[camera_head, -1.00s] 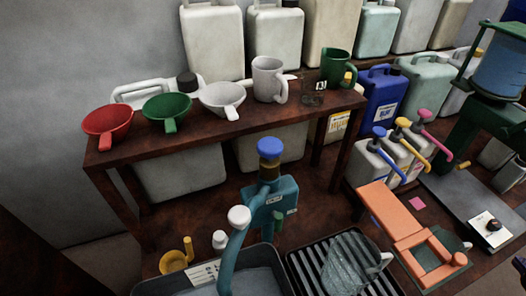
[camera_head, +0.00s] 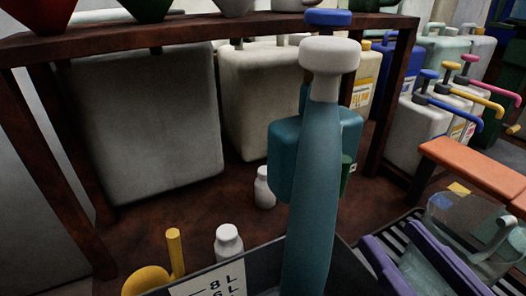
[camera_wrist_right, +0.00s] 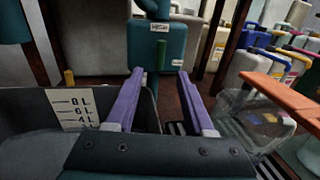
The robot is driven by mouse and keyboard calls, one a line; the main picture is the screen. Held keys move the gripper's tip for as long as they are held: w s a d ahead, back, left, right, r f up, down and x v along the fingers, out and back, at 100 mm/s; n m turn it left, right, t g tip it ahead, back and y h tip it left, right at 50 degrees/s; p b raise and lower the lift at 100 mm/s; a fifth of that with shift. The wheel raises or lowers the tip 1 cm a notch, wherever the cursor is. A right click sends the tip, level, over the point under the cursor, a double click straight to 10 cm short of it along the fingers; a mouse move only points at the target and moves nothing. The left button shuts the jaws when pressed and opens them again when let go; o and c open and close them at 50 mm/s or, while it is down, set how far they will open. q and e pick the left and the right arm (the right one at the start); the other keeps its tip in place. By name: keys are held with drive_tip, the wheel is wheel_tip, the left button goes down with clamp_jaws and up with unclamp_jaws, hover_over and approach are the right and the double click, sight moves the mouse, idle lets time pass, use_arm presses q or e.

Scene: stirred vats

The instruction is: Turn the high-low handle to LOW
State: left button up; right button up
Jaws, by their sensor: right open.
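The teal mixer housing (camera_head: 285,160) stands behind a tall teal column (camera_head: 315,180) with a white knob (camera_head: 330,55), which hides much of it in the head view. In the right wrist view the housing (camera_wrist_right: 142,62) carries a white label that seems to read "HIGH" (camera_wrist_right: 160,27) and a smaller label (camera_wrist_right: 178,50) lower right. A narrow green handle (camera_wrist_right: 161,55) hangs on its face, roughly upright; a green part (camera_head: 346,172) shows beside the column. My right gripper (camera_head: 392,240) has purple fingers, open and empty, in front of and below the handle (camera_wrist_right: 160,75). My left gripper is not in view.
A dark vat (camera_wrist_right: 30,105) with a litre scale (camera_wrist_right: 75,108) is close on the left in the wrist view. A clear jug (camera_head: 470,230) and an orange stand (camera_head: 475,165) are at the right. White bottles (camera_head: 228,245) and a yellow cup (camera_head: 150,280) stand near the vat.

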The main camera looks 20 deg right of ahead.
sight(345, 177)
drive_tip(key=w, duration=0.6)
drive_tip(key=w+d+p, duration=0.1)
drive_tip(key=w, duration=0.2)
drive_tip(key=shift+w+d+r, duration=0.1)
drive_tip(key=shift+w+r, duration=0.05)
drive_tip(key=shift+w, duration=0.15)
clamp_jaws()
